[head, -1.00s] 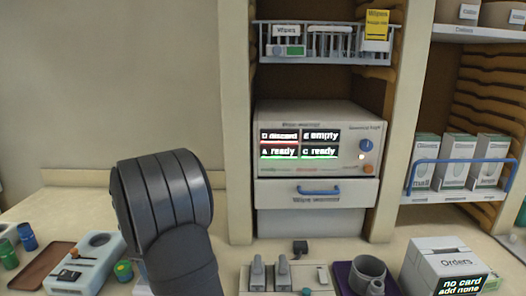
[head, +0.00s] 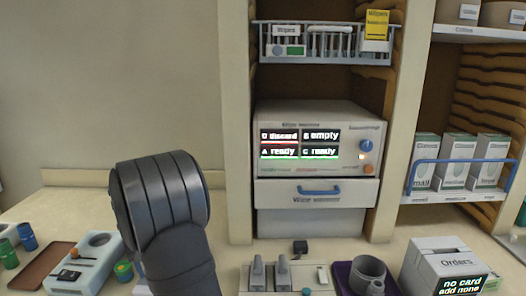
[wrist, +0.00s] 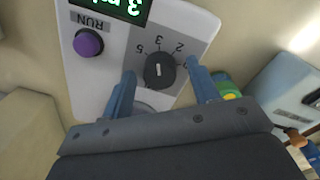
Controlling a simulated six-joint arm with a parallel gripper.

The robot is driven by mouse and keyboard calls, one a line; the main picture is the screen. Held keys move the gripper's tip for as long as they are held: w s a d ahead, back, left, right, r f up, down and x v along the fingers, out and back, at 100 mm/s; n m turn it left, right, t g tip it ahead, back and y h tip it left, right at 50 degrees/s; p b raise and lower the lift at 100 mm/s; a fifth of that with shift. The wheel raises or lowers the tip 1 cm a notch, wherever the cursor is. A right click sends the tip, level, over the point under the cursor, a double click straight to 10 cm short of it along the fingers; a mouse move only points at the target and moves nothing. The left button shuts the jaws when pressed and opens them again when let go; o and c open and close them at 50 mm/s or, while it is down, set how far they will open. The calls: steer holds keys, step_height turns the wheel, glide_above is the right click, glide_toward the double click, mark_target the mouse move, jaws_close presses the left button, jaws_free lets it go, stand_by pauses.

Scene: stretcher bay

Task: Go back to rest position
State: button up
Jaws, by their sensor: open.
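My gripper (wrist: 160,88) shows in the wrist view with its two blue fingers spread apart. It is open, and nothing is seen held between the fingers. A black dial (wrist: 160,71) on a white control panel (wrist: 115,40) shows between the fingertips; I cannot tell whether they touch it. A purple RUN button (wrist: 88,43) and a green-lit display (wrist: 118,8) are on the same panel. In the head view my dark arm stands at the left of centre, and my gripper is not seen there.
A wipe warmer (head: 318,150) with a blue-handled drawer stands in the cabinet. On the counter are an Orders box (head: 440,262), a purple tray (head: 345,270) with a grey cup, a pale device (head: 85,262) and a brown tray (head: 38,268). Cartons (head: 455,162) stand on the right shelf.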

steer(key=m, duration=0.3)
steer(key=shift+m, duration=2.4)
steer(key=shift+o, duration=0.3)
steer(key=o, duration=0.9)
steer(key=shift+o, duration=0.2)
steer(key=s+a+r+t+y, duration=0.1)
steer(key=a+r+y, duration=0.1)
steer(key=a+r, duration=0.85)
steer(key=s+a+r+t+y, duration=0.1)
steer(key=a+r+y, duration=0.1)
steer(key=a+r, duration=0.85)
steer(key=w+d+x, duration=0.1)
steer(key=x, duration=0.5)
steer(key=shift+a+f+n, duration=0.2)
steer(key=shift+f+n, duration=0.1)
steer(key=shift+f, duration=0.1)
steer(key=shift+w, duration=0.1)
